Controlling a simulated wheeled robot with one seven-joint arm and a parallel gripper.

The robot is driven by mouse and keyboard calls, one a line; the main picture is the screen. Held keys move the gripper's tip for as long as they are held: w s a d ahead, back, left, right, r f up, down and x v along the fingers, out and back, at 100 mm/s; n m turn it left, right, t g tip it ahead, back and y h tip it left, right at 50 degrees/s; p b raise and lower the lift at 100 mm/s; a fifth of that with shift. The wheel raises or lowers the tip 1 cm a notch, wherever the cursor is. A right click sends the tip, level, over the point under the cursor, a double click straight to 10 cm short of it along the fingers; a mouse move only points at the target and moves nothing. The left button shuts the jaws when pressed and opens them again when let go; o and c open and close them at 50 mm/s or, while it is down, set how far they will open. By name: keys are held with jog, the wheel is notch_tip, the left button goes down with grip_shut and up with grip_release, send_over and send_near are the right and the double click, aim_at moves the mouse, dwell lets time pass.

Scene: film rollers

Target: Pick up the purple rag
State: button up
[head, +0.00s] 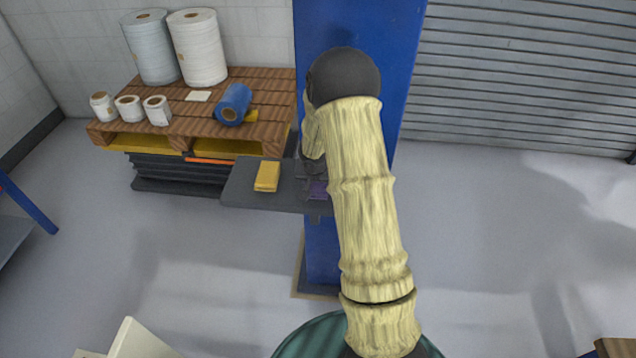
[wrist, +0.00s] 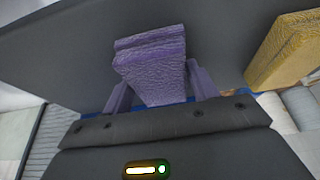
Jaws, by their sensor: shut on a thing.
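The purple rag (wrist: 152,62) is a folded, textured block in the middle of the wrist view. My gripper (wrist: 155,85) is shut on it, with one finger on each side. In the head view a small part of the purple rag (head: 318,189) shows at the right end of the grey shelf (head: 240,191), beside my arm. My arm hides most of the gripper there. Whether the rag still touches the shelf I cannot tell.
A yellow folded rag (head: 267,176) lies on the shelf left of the purple one. A blue pillar (head: 322,245) stands behind my arm. A wooden pallet (head: 180,100) with white rolls (head: 197,48) and a blue roll (head: 233,104) stands at left. The floor at right is clear.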

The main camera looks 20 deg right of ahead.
jog(key=shift+r, duration=0.15)
jog(key=shift+r+p, duration=0.25)
jog(key=shift+p, duration=0.15)
notch_tip(320, 180, up, 10)
jog(key=shift+f, duration=0.25)
jog(key=shift+o, duration=1.3)
jog(key=shift+c, duration=1)
